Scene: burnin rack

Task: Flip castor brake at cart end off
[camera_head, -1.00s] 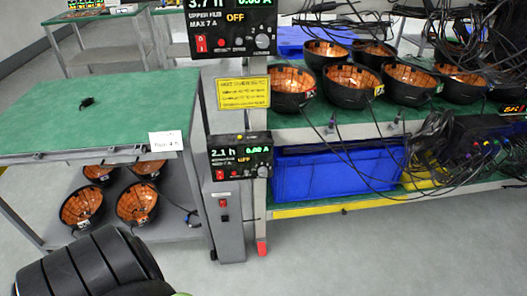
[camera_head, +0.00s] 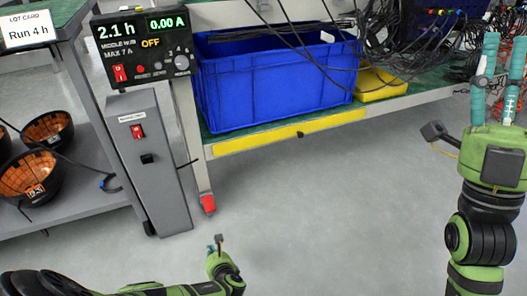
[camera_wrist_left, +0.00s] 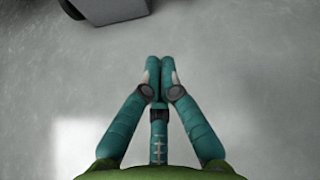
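A grey cart (camera_head: 75,195) stands at the left in the head view. A grey upright box (camera_head: 150,165) stands at its end, with a dark castor (camera_head: 149,228) low beside it. The castor's brake lever cannot be made out. A grey box base (camera_wrist_left: 112,10) and a dark wheel (camera_wrist_left: 71,8) show at the top of the left wrist view. My left gripper (camera_head: 217,248) is low over the floor, right of the box; its teal fingertips (camera_wrist_left: 159,64) meet with nothing visible between them. My right gripper (camera_head: 504,45) is raised at the right, fingers apart and empty.
A rack leg with a red foot (camera_head: 208,203) stands just right of the grey box. A blue crate (camera_head: 275,85) sits on the rack's lower shelf, edged in yellow (camera_head: 290,132). Cables hang at upper right. The floor (camera_head: 330,220) between my arms is clear.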

